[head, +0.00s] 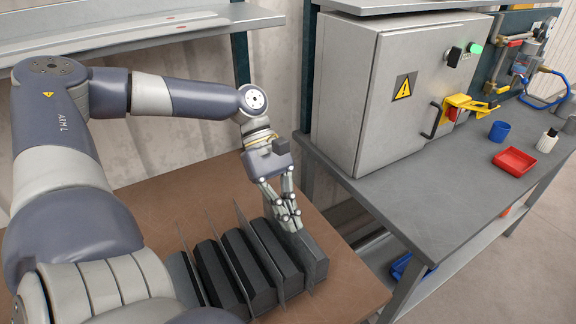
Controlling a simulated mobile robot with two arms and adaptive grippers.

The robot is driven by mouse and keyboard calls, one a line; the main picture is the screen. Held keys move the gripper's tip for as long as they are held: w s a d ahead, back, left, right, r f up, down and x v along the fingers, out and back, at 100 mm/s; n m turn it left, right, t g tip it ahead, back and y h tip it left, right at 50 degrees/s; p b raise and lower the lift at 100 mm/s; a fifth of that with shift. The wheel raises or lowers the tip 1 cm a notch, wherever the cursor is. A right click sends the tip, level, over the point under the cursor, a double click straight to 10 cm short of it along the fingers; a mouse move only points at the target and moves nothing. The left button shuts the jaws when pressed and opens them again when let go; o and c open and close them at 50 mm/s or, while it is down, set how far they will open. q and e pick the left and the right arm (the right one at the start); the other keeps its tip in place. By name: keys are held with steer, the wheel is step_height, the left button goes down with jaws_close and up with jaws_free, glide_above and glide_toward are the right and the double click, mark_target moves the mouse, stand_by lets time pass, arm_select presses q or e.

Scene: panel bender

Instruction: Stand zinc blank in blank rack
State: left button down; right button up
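The blank rack (250,272) is a row of dark, thick upright bars with narrow slots between them, on the brown table. Several thin grey metal blanks stand on edge in it, among them one (259,252) that rises above the bars and leans slightly. My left gripper (287,222) points down at the rack's right end, its fingertips at the top of the rightmost bar (313,258). The fingers are near each other; whether they hold a blank, and whether they touch the rack, I cannot tell. My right gripper is out of view.
A grey cabinet (345,100) with a yellow warning sign stands on the grey bench (400,200) at right. A red tray (514,162) and a blue cup (499,131) sit on that bench. A metal shelf (130,35) hangs at upper left. The brown table (165,195) is bare behind the rack.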

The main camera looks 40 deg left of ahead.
arm_select(q)
steer(key=shift+s+f, duration=0.2)
steer(key=shift+f, duration=0.25)
steer(key=shift+s+f+b, duration=0.2)
steer(key=shift+f+b, duration=0.15)
steer(key=shift+b, duration=0.05)
steer(key=c, duration=1.7)
jaws_free()
steer(key=shift+w, duration=0.5)
steer(key=shift+s+r, duration=0.1)
steer(key=shift+r, duration=0.1)
steer(key=shift+a+r, duration=0.25)
steer(key=shift+r, duration=0.05)
steer(key=v, duration=1.1)
steer(key=shift+w+f, duration=0.1)
steer(key=shift+w, duration=0.1)
